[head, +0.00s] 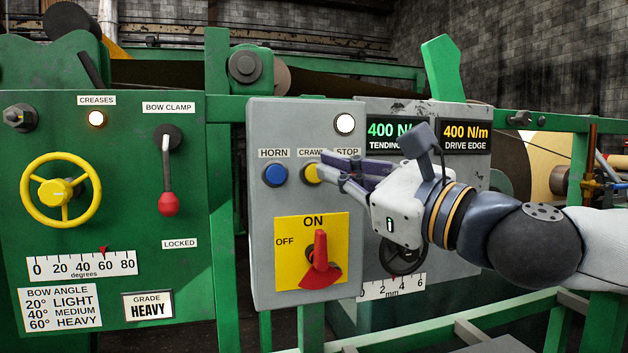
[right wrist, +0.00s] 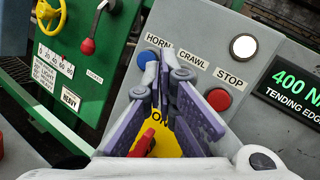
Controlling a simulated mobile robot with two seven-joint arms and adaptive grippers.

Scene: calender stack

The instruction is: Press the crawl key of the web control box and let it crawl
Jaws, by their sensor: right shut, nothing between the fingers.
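The grey web control box (head: 262,225) stands in the middle of the head view. Its yellow crawl key (head: 310,173) sits between the blue horn key (head: 274,175) and the stop key, which my gripper hides there. My right gripper (head: 326,168) is shut and empty, reaching in from the right, its fingertips overlapping the right side of the crawl key. I cannot tell whether they touch it. In the right wrist view the fingertips (right wrist: 166,66) cover the crawl key, and the red stop key (right wrist: 219,99) shows beside them. My left gripper is out of view.
A red rotary switch (head: 320,255) on a yellow plate points up to ON. A white lamp (head: 345,124) is lit above the keys. Displays (head: 466,136) read 400 N/m at right. A green panel (head: 125,215) with a yellow handwheel (head: 60,162) stands left.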

